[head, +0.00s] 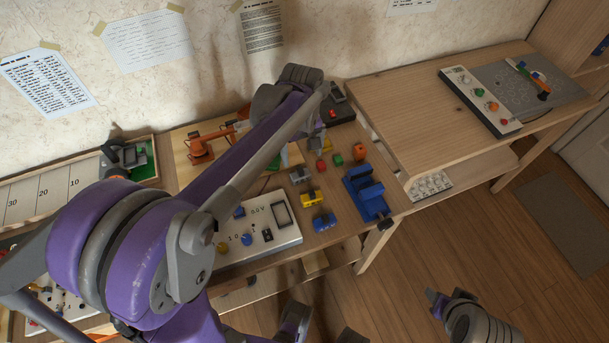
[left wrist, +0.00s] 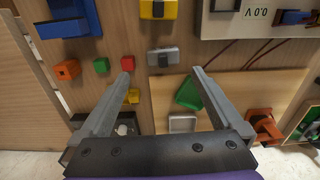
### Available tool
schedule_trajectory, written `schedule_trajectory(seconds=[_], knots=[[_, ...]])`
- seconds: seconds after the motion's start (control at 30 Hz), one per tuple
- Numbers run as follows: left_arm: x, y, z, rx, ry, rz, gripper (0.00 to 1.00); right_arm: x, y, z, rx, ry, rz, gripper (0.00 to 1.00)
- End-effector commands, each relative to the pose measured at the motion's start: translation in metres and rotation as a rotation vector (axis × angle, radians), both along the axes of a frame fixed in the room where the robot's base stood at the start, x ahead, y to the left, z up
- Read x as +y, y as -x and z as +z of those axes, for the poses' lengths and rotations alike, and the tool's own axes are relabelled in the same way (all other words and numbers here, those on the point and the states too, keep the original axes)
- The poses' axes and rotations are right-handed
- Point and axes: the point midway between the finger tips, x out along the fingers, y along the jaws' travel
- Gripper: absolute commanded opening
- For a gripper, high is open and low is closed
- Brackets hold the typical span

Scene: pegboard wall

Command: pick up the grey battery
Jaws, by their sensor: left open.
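The grey battery (left wrist: 163,57) lies on the wooden bench top in the left wrist view, just beyond and between my fingertips. It also shows in the head view (head: 300,175), in line with a yellow battery (head: 312,198) and a blue battery (head: 324,221). My left gripper (left wrist: 161,77) is open and empty, its two fingers spread wide above the bench. In the head view my left arm reaches across the bench and hides part of it. Part of my right arm shows low at the right of the head view, with its gripper (head: 437,300) small and its jaws unclear.
Small coloured cubes (left wrist: 67,69) lie left of the battery in the wrist view. A blue vise (head: 368,192) stands at the bench's right edge. A meter panel (head: 262,232) is in front, and a green piece (left wrist: 190,93) lies near the right finger.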

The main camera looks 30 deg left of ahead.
Motion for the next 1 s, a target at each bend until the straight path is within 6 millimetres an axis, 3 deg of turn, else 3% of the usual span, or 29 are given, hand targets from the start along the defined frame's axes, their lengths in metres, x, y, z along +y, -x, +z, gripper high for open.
schedule_trajectory(seconds=[0.1, 0.37, 0.6, 0.93, 1.0], knots=[[0.0, 0.0, -0.019, 0.0, 0.0, -0.001, 1.0, 0.0, 0.0, -0.003, 0.001, 0.0, 0.0, 0.5], [0.002, 0.0, -0.041, -0.001, 0.0, -0.001, 1.0, 0.0, 0.001, -0.005, 0.002, 0.0, 0.0, 0.5], [0.006, 0.002, -0.076, -0.001, 0.0, -0.002, 1.0, 0.0, 0.001, -0.008, 0.003, 0.0, 0.0, 0.5], [0.005, 0.002, -0.082, -0.001, 0.0, -0.002, 1.0, 0.0, 0.001, -0.009, 0.003, 0.0, 0.0, 0.5], [0.005, 0.002, -0.082, -0.001, 0.0, -0.002, 0.87, 0.0, 0.001, -0.009, 0.003, 0.0, 0.0, 0.5]])
